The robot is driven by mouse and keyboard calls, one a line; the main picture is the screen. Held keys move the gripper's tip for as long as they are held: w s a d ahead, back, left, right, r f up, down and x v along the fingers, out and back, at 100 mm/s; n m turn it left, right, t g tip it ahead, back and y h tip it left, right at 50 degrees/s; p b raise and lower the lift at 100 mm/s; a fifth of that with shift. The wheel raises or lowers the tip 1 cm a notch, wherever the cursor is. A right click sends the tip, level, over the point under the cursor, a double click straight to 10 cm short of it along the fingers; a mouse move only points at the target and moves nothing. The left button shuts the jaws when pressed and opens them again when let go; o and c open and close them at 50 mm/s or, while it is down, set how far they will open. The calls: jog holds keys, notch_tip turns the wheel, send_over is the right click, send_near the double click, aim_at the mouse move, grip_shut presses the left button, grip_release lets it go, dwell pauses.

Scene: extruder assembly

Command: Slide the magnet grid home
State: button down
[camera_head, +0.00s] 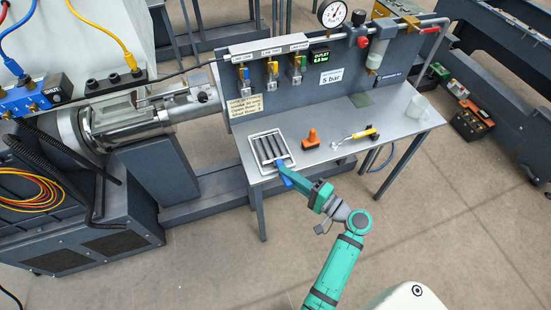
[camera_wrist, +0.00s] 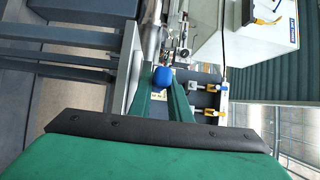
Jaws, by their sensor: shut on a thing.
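The magnet grid (camera_head: 268,149), a pale square frame with several dark bars, shows over the near left corner of the steel bench. I cannot tell whether it rests on the bench or hangs just above it. My gripper (camera_head: 291,175) is at its near edge, shut on its blue handle (camera_head: 284,181). In the wrist view, the blue handle end (camera_wrist: 163,77) shows between my green fingers (camera_wrist: 165,100); the bars are hidden there.
The bench (camera_head: 390,125) also bears an orange object (camera_head: 312,138), a yellow-handled tool (camera_head: 360,135) and a clear cup (camera_head: 417,106). A panel with valves and a gauge (camera_head: 332,13) stands behind. The extruder barrel (camera_head: 135,120) with an open slot is at left.

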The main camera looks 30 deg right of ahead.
jog(key=shift+r, duration=2.95)
